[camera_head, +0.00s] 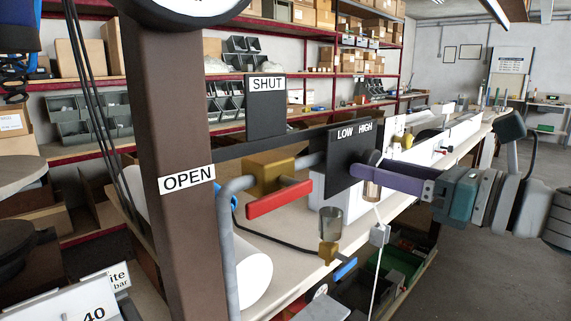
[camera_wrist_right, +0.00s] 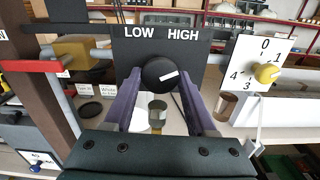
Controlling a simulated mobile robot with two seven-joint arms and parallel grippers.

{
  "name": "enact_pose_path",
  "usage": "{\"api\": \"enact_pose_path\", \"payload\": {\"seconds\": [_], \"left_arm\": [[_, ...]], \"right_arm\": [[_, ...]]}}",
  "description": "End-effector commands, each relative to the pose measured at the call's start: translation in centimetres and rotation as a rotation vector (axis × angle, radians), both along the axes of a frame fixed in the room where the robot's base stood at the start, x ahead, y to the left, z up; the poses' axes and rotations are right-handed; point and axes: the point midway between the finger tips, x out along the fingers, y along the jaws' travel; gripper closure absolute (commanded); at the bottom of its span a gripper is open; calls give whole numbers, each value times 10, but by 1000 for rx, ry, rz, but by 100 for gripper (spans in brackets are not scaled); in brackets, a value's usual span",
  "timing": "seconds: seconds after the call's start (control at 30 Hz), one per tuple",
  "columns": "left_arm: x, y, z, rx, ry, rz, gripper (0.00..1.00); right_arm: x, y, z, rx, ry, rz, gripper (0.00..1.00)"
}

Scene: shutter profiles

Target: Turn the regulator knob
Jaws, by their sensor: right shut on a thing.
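The regulator knob (camera_wrist_right: 153,66) is round and black and sits on a black panel (camera_wrist_right: 190,48) marked LOW and HIGH. Its white mark points right and slightly up, below the word HIGH. My right gripper (camera_wrist_right: 158,78) is shut on the knob, one purple finger on each side. In the head view the panel (camera_head: 341,160) shows side-on, and my right gripper (camera_head: 372,168) reaches it from the right, largely hiding the knob. My left gripper is not in view.
A red-handled brass valve (camera_head: 280,198) is left of the panel, between SHUT (camera_head: 266,84) and OPEN (camera_head: 188,179) signs. A brown post (camera_head: 170,120) stands at left. A numbered white plate with a yellow knob (camera_wrist_right: 267,73) is right of the panel. Open floor lies at right.

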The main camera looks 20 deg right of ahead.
Motion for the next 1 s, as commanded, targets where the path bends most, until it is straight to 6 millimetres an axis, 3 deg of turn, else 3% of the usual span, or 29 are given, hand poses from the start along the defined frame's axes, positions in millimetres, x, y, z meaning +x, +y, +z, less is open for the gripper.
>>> {"api": "enact_pose_path", "payload": {"seconds": [0.27, 1.0], "left_arm": [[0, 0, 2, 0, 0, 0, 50], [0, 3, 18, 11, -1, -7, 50]], "right_arm": [[0, 0, 1, 162, 66, 1, 99], [0, 1, 2, 809, 334, -1, 99]]}}
